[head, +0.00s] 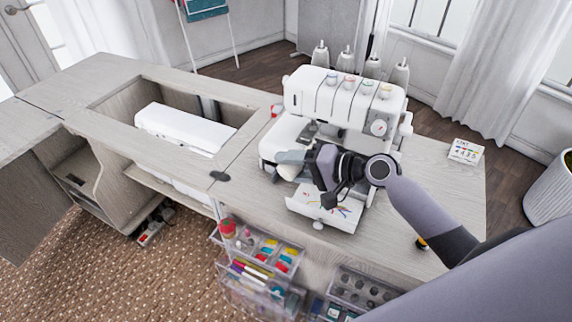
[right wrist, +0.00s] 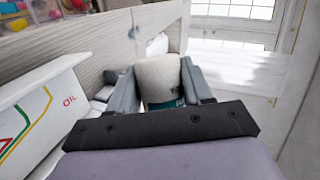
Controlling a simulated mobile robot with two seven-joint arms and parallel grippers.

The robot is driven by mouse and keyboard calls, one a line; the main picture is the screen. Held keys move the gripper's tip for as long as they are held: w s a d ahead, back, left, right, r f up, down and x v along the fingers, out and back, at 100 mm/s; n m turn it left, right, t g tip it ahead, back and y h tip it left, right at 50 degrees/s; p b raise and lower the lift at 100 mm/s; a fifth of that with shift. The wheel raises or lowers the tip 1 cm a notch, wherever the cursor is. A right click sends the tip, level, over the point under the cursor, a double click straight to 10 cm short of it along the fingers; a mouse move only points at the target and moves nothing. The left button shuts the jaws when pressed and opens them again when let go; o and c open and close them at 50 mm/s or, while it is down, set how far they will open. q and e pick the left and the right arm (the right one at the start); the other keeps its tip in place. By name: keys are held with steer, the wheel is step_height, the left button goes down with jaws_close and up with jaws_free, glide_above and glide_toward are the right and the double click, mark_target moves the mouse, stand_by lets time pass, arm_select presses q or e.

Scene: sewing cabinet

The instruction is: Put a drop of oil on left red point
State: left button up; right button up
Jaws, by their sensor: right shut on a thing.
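The white overlock sewing machine (head: 335,103) stands on the wooden cabinet top. Its front cover (head: 322,207) is folded down and shows coloured lines. In the right wrist view, the cover (right wrist: 38,112) carries the red word OIL and green, yellow and red lines. My right gripper (head: 295,158) is at the front left of the machine, above the cover. It is shut on a white bottle with a teal label (right wrist: 160,80), which sits between both fingers. The bottle's tip is hidden. I cannot make out the red points on the machine. My left gripper is out of view.
A white machine (head: 185,127) lies in the cabinet's recess at left. Clear drawers (head: 262,262) with coloured supplies stand below the front edge. The cabinet top right of the overlock machine is mostly free.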

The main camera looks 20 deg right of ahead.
steer(key=shift+w+d+m+y+b, duration=0.35)
steer(key=shift+d+m+y+b, duration=0.2)
steer(key=shift+d+m+b, duration=0.4)
steer(key=shift+w+d+m+y+b, duration=0.3)
steer(key=shift+d+m+y+b, duration=0.3)
steer(key=shift+m+b, duration=0.35)
steer(key=shift+w+d+m+y+b, duration=0.35)
steer(key=shift+d+m+y+b, duration=0.3)
steer(key=shift+b, duration=0.45)
steer(key=shift+d, duration=0.15)
steer(key=shift+r+n+h+p, duration=0.45)
steer(key=shift+n+p, duration=0.15)
steer(key=shift+n, duration=0.15)
steer(key=shift+r+n+h+p, duration=0.1)
steer(key=shift+n+h+p, duration=0.55)
steer(key=shift+n, duration=0.25)
steer(key=s+a+r+p, duration=0.1)
steer(key=p, duration=0.1)
steer(key=s+a+r+p, duration=0.1)
steer(key=r+p, duration=0.1)
steer(key=p, duration=0.1)
steer(key=shift+s+a+r, duration=0.1)
steer(key=shift+a, duration=0.15)
steer(key=shift+s+a+r, duration=0.5)
steer(key=shift+s+a, duration=0.1)
